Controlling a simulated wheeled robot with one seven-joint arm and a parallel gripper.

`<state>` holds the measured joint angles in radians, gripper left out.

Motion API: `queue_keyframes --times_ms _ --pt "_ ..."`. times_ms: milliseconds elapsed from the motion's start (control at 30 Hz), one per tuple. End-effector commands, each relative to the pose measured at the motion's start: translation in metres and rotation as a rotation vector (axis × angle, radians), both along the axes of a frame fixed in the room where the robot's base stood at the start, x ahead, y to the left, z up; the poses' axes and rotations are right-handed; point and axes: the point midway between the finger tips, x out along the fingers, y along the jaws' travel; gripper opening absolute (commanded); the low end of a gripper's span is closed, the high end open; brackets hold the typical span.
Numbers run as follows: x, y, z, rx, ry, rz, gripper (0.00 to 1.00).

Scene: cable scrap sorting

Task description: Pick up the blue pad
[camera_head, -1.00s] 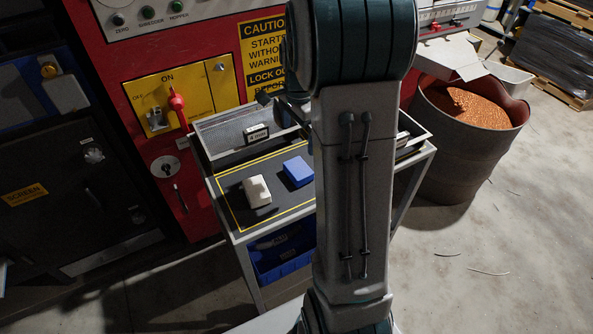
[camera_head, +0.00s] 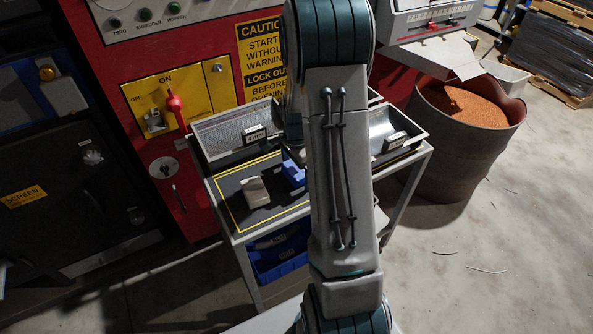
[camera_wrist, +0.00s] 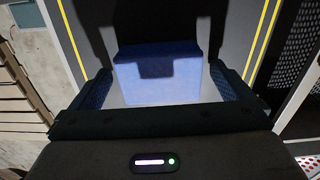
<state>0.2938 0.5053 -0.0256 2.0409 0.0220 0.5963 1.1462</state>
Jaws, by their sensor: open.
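The blue pad (camera_head: 293,172) lies on the dark cart top inside a yellow outline, partly hidden by my arm in the head view. In the wrist view the blue pad (camera_wrist: 158,76) is a blue block between and just beyond the fingers of my gripper (camera_wrist: 163,92). The fingers are apart, one on each side of the pad, with a gap on both sides. A dark shadow falls across the pad's upper part. In the head view my gripper is mostly hidden behind my arm.
A pale block (camera_head: 255,192) lies left of the pad on the cart top (camera_head: 228,186). Grey trays (camera_head: 213,137) with labels stand along the back, another tray (camera_head: 392,139) at right. A red machine (camera_head: 190,60) stands behind. A barrel of copper-coloured granules (camera_head: 462,130) stands right.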

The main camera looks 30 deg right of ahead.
Motion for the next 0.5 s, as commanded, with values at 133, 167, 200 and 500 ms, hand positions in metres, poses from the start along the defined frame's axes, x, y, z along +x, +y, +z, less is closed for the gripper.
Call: queue_keyframes --times_ms 133,167,200,500 --pt "0.0002 0.0001 -0.0038 0.000 -0.001 0.000 1.00" --pt "0.0002 0.0000 -0.0038 0.000 -0.001 0.000 1.00" --pt "0.0002 0.0001 -0.0037 0.000 -0.001 0.000 1.00" --pt "0.0002 0.0001 -0.0035 0.000 -0.001 0.000 0.54"
